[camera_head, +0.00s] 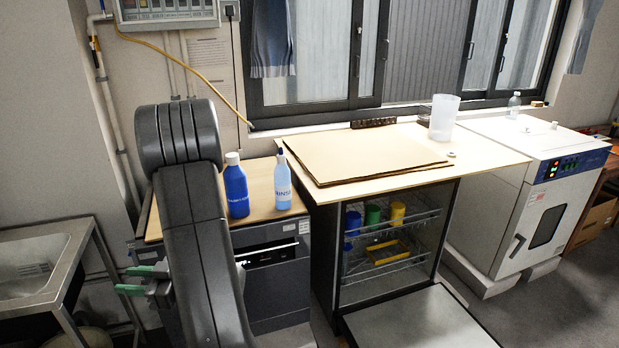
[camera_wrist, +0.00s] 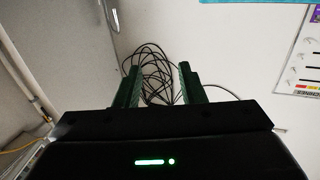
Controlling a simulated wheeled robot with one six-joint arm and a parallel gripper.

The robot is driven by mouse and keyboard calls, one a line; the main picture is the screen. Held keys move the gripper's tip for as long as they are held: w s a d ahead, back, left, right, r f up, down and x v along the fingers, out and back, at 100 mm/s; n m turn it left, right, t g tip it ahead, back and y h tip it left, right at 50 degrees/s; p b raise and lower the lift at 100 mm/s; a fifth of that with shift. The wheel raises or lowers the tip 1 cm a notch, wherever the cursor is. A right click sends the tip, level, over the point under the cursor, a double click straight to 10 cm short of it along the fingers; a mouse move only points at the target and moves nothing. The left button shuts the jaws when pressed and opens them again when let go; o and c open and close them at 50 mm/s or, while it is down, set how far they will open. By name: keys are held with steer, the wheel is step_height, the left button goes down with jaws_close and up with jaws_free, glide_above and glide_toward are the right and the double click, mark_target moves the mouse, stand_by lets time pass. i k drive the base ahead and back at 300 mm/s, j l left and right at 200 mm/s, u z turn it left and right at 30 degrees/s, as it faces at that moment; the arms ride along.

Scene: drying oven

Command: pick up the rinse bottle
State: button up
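The rinse bottle (camera_head: 282,182) is light blue with a dark blue cap and a label reading "RINS". It stands upright on the wooden top of the left cabinet in the head view. A darker blue bottle (camera_head: 237,188) stands upright just left of it. My gripper (camera_head: 148,281) is low at the left, in front of the cabinet and well apart from both bottles. In the wrist view, my gripper (camera_wrist: 160,88) has its two green fingers spread apart with nothing held between them. The rinse bottle does not show in the wrist view.
A wooden worktop (camera_head: 465,152) with a flat board and a clear beaker (camera_head: 443,117) is to the right. Below it, an open-doored cabinet holds coloured containers. A white oven (camera_head: 540,195) stands far right. A metal sink (camera_head: 35,262) is at left. Black cables (camera_wrist: 153,72) show beyond my fingers.

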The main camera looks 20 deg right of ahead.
mark_target(281, 180)
steer(key=i+z, duration=0.25)
steer(key=z, duration=0.15)
steer(key=i+z, duration=0.2)
steer(key=z, duration=0.2)
steer(key=i+j+z, duration=0.1)
steer(key=i+z, duration=0.15)
steer(key=z, duration=0.15)
steer(key=i+j+z, duration=0.15)
steer(key=z, duration=0.25)
steer(key=i, duration=0.05)
